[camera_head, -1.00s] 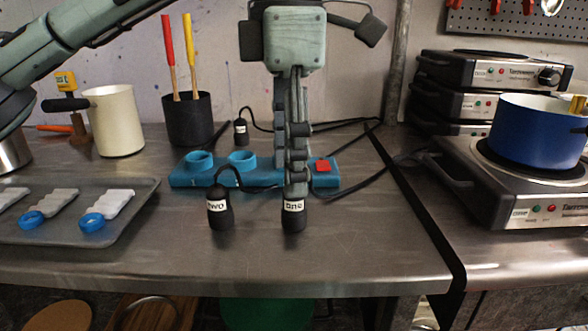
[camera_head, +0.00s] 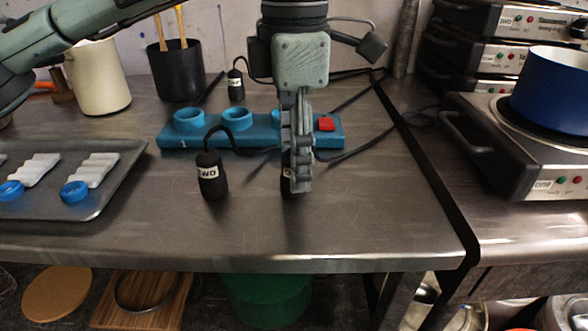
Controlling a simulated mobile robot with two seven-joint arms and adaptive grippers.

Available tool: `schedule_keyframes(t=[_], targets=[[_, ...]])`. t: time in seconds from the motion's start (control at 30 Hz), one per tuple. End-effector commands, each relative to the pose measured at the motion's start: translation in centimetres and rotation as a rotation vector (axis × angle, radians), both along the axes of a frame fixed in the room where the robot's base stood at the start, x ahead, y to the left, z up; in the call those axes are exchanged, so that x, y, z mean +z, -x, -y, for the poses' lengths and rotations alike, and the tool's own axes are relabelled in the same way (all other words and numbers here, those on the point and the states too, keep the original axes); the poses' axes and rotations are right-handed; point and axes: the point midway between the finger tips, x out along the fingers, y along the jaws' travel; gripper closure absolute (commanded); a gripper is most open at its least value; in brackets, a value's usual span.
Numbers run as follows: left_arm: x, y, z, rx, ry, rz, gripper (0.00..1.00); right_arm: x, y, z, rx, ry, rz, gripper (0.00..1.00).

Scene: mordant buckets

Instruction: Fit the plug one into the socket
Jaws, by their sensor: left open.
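The plug marked one (camera_head: 286,187) stands on the steel table, mostly hidden behind my left gripper (camera_head: 297,185). My left gripper points straight down, is open, and its fingers are at the plug's height; I cannot tell whether they touch it. The blue socket strip (camera_head: 262,137) lies behind, with round raised sockets at its left (camera_head: 189,119) and middle (camera_head: 237,118), and a red switch (camera_head: 326,124) at its right end. The gripper hides part of the strip. The plug marked two (camera_head: 211,176) stands to the left. My right gripper is out of view.
Another black plug (camera_head: 236,85) stands behind the strip. A grey tray (camera_head: 110,190) with white pieces and blue rings is at left. A cream pitcher (camera_head: 97,80) and black pot (camera_head: 178,70) stand behind. Hot plates (camera_head: 530,140) and a blue pot (camera_head: 555,90) are at right. The front table is clear.

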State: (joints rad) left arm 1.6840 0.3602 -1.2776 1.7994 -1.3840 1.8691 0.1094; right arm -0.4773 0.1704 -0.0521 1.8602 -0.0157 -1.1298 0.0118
Motion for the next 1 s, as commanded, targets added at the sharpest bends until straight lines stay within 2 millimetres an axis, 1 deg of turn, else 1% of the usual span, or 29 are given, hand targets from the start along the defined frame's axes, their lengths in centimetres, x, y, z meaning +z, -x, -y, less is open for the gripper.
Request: schedule_keyframes(t=[0.17, 0.6, 0.87, 1.0], targets=[[-0.01, -0.01, 0.01, 0.000, 0.001, 0.001, 0.48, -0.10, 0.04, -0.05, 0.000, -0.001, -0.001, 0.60], [0.03, -0.01, 0.02, 0.000, 0.001, 0.001, 1.00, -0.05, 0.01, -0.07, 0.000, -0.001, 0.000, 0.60], [0.12, -0.02, 0.03, 0.000, 0.002, 0.001, 1.00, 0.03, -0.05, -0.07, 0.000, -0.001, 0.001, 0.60], [0.76, -0.04, 0.05, 0.000, 0.003, 0.003, 1.00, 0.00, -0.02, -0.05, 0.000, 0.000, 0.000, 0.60]])
